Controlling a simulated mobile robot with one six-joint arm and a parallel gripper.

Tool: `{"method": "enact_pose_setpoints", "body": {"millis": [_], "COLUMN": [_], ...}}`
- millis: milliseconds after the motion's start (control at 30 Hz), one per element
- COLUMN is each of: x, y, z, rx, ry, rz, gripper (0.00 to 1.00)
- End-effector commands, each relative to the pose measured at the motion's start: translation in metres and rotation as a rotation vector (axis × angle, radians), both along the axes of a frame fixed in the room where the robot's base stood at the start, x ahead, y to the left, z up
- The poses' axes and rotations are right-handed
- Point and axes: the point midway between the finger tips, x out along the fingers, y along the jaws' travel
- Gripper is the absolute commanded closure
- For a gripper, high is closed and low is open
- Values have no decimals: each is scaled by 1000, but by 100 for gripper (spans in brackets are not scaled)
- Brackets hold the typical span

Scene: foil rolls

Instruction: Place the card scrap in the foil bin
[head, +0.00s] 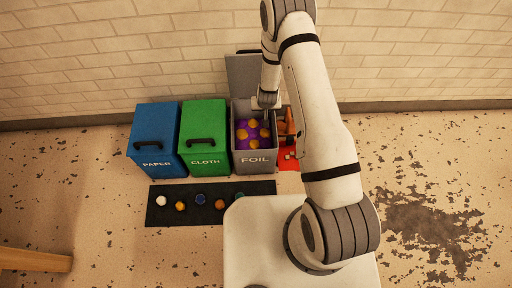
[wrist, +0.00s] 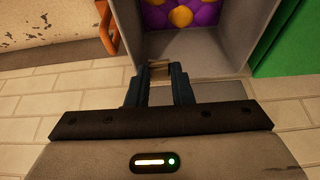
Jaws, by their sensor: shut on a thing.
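The foil bin (head: 255,160) is grey, labelled FOIL, with its lid (head: 243,75) standing open at the back. Purple and orange-yellow pieces (head: 252,133) lie inside; they also show at the top of the wrist view (wrist: 180,14). My gripper (head: 268,104) is over the back right part of the bin. In the wrist view my gripper (wrist: 160,76) is shut on a small tan piece, the card scrap (wrist: 159,65), held between the fingertips. The scrap is apart from the pieces in the bin. In the head view I cannot make the scrap out.
A blue PAPER bin (head: 155,140) and a green CLOTH bin (head: 204,138), both closed, stand left of the foil bin. A dark mat (head: 180,193) with several small balls lies in front.

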Motion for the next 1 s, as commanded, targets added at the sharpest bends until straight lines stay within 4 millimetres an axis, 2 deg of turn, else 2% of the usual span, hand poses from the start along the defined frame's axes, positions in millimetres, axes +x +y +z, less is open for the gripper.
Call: {"method": "enact_pose_setpoints", "body": {"millis": [33, 200, 300, 433, 567, 800, 1000], "x": [7, 25, 32, 36, 37, 37, 37], "y": [8, 31, 41, 47, 49, 48, 48], "z": [-32, -75, -90, -100, -112, -156, -174], "rx": [0, 1, 0, 0, -2, -2, -2], "ry": [-2, -2, -2, -2, 1, 1, 0], "rz": [2, 4, 6, 6, 7, 6, 5], "gripper": [100, 100, 100, 100, 100, 100, 100]}}
